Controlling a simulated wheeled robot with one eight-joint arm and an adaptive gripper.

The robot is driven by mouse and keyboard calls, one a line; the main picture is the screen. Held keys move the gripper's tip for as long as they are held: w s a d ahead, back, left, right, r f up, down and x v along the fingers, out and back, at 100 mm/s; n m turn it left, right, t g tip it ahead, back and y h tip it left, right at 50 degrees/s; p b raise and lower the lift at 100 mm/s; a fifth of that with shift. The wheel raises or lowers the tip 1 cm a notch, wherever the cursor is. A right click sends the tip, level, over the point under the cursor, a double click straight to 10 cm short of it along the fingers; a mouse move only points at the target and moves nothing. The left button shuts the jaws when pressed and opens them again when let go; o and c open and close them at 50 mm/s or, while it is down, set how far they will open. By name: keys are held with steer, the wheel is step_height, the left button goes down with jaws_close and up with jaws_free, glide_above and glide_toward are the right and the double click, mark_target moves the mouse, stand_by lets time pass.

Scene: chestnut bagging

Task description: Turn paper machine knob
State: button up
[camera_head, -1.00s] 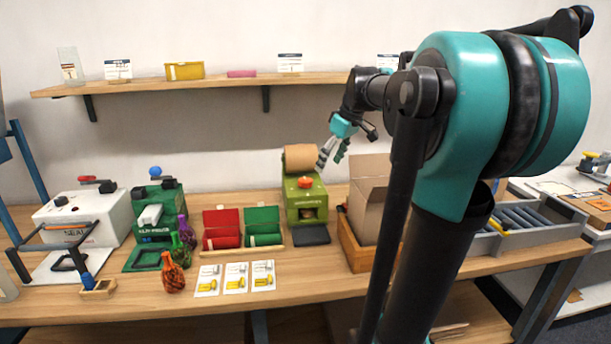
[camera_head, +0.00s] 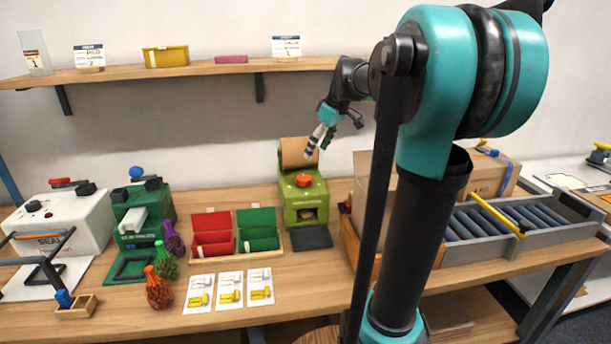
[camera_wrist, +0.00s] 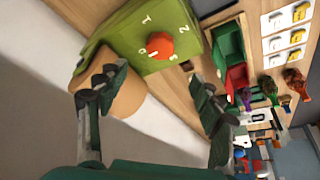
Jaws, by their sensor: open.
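The paper machine (camera_head: 305,200) is a green box on the table near the back wall, with a brown paper roll (camera_head: 298,153) on its top rear. Its orange-red knob (camera_head: 303,180) sits on the upper face. In the wrist view the knob (camera_wrist: 159,46) lies in a ring of white marks, beyond my fingertips and roughly between them. My gripper (camera_head: 318,141) is above and slightly right of the machine, beside the paper roll. The wrist view shows my gripper (camera_wrist: 155,92) with fingers spread wide and nothing between them. One finger overlaps the roll in that view.
Red and green open boxes (camera_head: 237,248) stand left of the machine, with several cards (camera_head: 230,288) in front. Netted bags (camera_head: 160,288) and green and white machines stand farther left. A cardboard box and roller conveyor (camera_head: 510,220) are at right. A shelf (camera_head: 180,74) runs above.

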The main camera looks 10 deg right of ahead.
mark_target(304, 177)
steer(key=x, duration=1.2)
steer(key=shift+s, duration=0.1)
steer(key=shift+c, duration=0.4)
steer(key=shift+r, duration=0.1)
steer(key=c, duration=1.1)
